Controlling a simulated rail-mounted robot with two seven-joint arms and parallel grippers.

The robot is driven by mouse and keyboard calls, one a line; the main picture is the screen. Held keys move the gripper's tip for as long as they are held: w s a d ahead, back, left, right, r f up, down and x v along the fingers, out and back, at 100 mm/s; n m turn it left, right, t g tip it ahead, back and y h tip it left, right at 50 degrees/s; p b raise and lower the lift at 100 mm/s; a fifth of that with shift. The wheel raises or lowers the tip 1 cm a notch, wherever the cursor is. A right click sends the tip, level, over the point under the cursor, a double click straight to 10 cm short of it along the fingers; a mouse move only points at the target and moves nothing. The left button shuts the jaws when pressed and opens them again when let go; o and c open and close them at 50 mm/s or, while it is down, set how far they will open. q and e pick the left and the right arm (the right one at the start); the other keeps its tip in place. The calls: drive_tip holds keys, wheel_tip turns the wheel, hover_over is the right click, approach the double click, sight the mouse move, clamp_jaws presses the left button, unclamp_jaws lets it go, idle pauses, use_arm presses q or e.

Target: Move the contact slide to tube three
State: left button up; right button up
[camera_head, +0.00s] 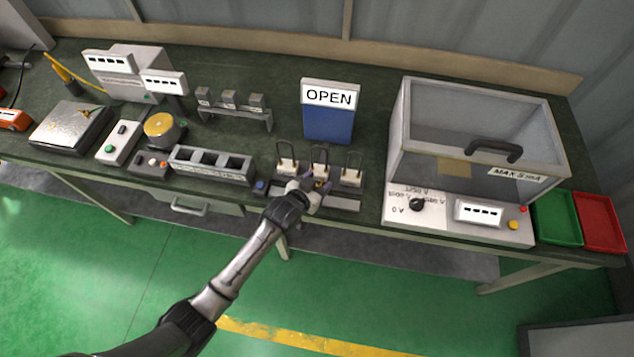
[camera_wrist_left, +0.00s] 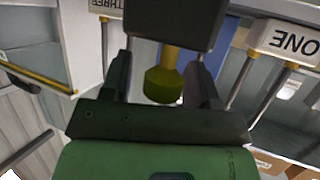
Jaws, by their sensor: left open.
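My left gripper (camera_head: 310,186) is at the front of the three-tube fixture (camera_head: 345,205), near its middle. In the left wrist view its two dark fingers (camera_wrist_left: 163,75) stand apart, one on each side of a yellow-green knob (camera_wrist_left: 165,82). A dark block (camera_wrist_left: 172,22) sits just beyond the knob; these look like the contact slide. I cannot tell whether the fingers touch the knob. The label THREE (camera_wrist_left: 105,15) is upside down at the left of the wrist view, and ONE (camera_wrist_left: 297,42) at the right. The middle position is hidden behind the block. My right gripper is not in view.
Behind the fixture stands a blue OPEN sign (camera_head: 328,122). A clear-lidded box (camera_head: 480,125) stands to the right, with green (camera_head: 558,222) and red (camera_head: 600,225) trays beyond. A row of grey sockets (camera_head: 212,165) lies left of the fixture. The table's front edge is close below.

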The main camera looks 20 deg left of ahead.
use_arm(q)
drive_tip(key=shift+c, duration=0.4)
clamp_jaws()
